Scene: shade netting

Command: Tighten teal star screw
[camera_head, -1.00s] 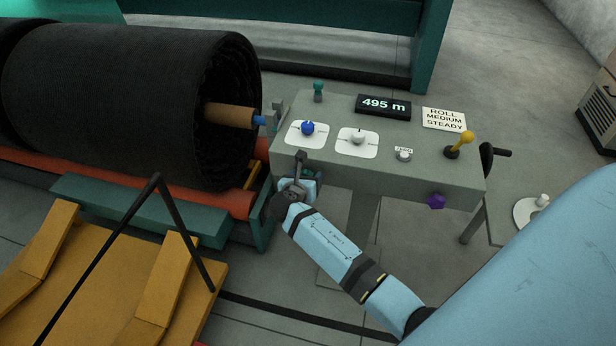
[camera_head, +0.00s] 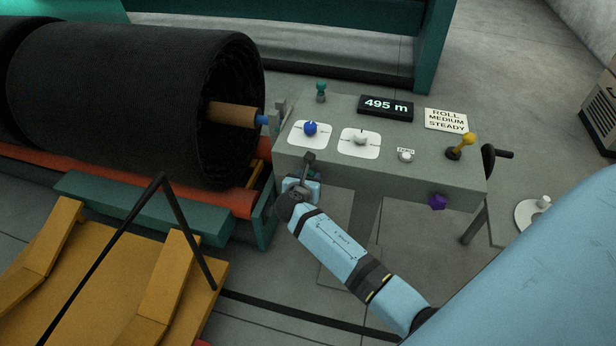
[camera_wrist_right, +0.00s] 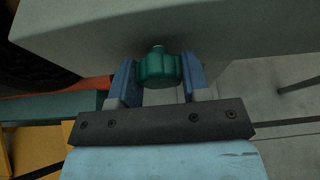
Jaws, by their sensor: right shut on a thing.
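The teal star screw (camera_wrist_right: 160,70) sits at the front underside edge of the grey console (camera_head: 400,170). In the right wrist view it is between the two blue finger pads of my right gripper (camera_wrist_right: 160,82), which is shut on it. A small pale tip shows above the screw. In the head view my right gripper (camera_head: 308,168) is at the console's front left corner, and the screw is mostly hidden by it. My left gripper is not in view.
The console top carries a blue knob (camera_head: 310,128), a white knob (camera_head: 360,138), a teal peg (camera_head: 321,90), a yellow lever (camera_head: 463,144) and a display reading 495 m (camera_head: 386,107). A purple star knob (camera_head: 437,202) is on its front. A black netting roll (camera_head: 120,100) stands left.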

